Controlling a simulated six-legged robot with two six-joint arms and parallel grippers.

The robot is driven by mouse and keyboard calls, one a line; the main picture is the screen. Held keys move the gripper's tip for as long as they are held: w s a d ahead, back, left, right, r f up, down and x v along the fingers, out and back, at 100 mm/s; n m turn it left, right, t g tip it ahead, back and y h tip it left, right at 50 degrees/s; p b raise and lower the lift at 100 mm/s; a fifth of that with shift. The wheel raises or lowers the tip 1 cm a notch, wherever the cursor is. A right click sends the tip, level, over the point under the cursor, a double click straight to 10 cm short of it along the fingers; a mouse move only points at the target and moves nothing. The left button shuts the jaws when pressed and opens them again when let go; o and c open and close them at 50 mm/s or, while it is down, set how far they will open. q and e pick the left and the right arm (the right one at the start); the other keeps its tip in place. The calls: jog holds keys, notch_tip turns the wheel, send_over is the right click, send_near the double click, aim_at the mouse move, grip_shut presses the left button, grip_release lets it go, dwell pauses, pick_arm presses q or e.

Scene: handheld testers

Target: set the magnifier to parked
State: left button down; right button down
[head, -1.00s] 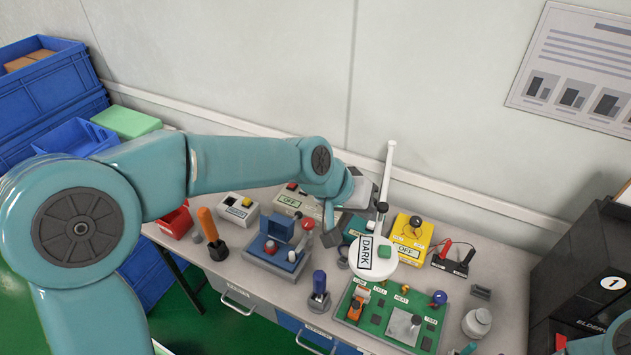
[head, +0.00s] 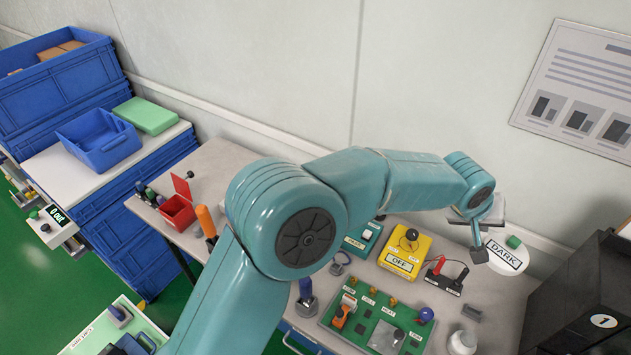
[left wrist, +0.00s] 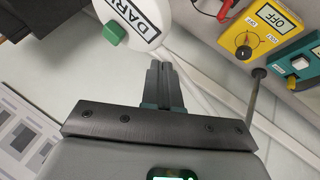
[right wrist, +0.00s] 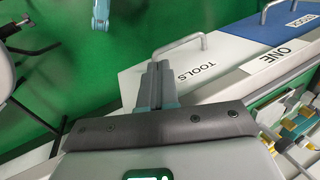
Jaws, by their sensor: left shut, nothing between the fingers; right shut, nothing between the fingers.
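The magnifier has a round white head (head: 509,261) with a DARK label and a green button (head: 514,241). It is at the right of the bench, near the black cabinet. My left gripper (head: 479,253) is at the left side of the head, shut and empty; contact cannot be told. In the left wrist view the head (left wrist: 153,33) is just beyond the shut fingers (left wrist: 161,68). The magnifier's arm is largely hidden behind mine in the head view. My right gripper (right wrist: 158,68) is shut and empty, by the drawer fronts.
A yellow meter (head: 405,252) and red and black probes (head: 447,276) are left of the magnifier. A green board (head: 345,318) with parts lies in front. The black cabinet (head: 580,300) stands at the right. Drawers labelled TOOLS (right wrist: 195,71) show beside my right gripper.

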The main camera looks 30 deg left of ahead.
pick_arm(q)
jog(key=w+d+n+t+y+p, duration=0.1)
jog(key=w+d+n+y+p, duration=0.1)
jog(key=w, duration=0.7)
jog(key=d+n+p, duration=0.1)
jog(key=n+p, duration=0.1)
jog(key=p, duration=0.1)
jog(key=shift+d+r, duration=0.25)
jog(key=shift+d, duration=0.15)
